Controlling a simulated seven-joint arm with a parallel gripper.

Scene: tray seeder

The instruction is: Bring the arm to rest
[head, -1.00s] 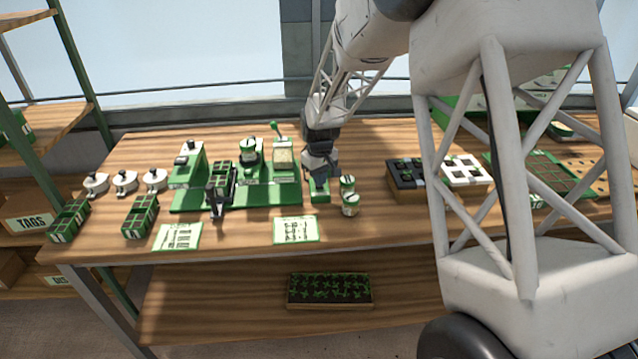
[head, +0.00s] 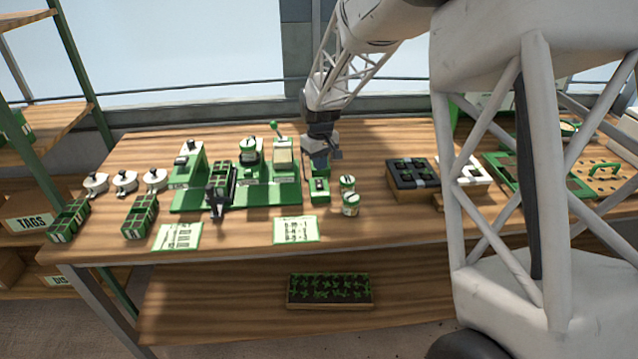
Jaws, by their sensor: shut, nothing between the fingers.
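My gripper (head: 320,165) is at the end of my arm, over the back middle of the wooden bench (head: 240,240). It points down, just above and behind a small green block with a dark top (head: 320,189). The fingers are small in this view and look closed, with nothing seen between them. I cannot tell whether the fingertips touch the green block. My arm comes in from the upper right.
Two printed cards (head: 296,230) lie in front. The front middle of the bench is clear.

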